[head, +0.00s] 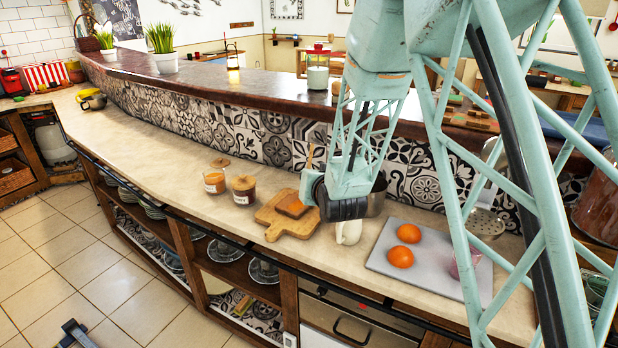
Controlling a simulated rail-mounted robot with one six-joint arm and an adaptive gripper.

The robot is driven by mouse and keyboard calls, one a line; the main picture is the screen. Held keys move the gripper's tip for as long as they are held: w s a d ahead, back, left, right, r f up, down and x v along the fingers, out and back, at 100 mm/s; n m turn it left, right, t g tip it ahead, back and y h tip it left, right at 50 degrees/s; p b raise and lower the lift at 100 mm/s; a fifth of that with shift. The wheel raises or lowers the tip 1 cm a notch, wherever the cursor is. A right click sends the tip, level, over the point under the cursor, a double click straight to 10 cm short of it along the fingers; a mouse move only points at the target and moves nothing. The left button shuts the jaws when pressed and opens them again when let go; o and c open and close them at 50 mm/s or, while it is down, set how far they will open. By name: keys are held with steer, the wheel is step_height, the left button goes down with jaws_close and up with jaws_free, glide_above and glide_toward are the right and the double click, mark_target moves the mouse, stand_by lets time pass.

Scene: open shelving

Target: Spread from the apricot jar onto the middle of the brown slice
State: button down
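A brown slice (291,206) lies on the wooden cutting board (277,221). My gripper (311,187) is just right of the slice, at the end of my arm. Its fingers are mostly hidden, and I cannot tell whether it is open or what it holds. A thin wooden handle (310,156) stands up behind it.
A metal pot (376,200) is partly hidden behind my arm, with a small white jug (349,231) in front. At right, a grey board (407,276) carries two oranges (401,257) and a pinkish glass (464,264). The tiled ledge runs behind.

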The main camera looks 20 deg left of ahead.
steer(key=shift+r, duration=0.15)
steer(key=shift+r, duration=0.45)
steer(key=shift+a, duration=0.1)
stand_by(0.4)
steer(key=shift+s+a+b, duration=0.5)
steer(key=shift+a+b, duration=0.1)
steer(key=shift+a, duration=0.3)
steer(key=shift+s+a, duration=0.3)
steer(key=shift+a, duration=0.3)
steer(key=shift+s+a, duration=0.25)
steer(key=shift+a, duration=0.35)
steer(key=shift+s+a, duration=0.3)
steer(key=shift+a, duration=0.3)
steer(key=shift+f, duration=0.55)
stand_by(0.3)
steer(key=shift+w+d, duration=0.15)
steer(key=shift+w, duration=0.15)
steer(key=shift+w+d, duration=0.2)
steer(key=shift+w, duration=0.2)
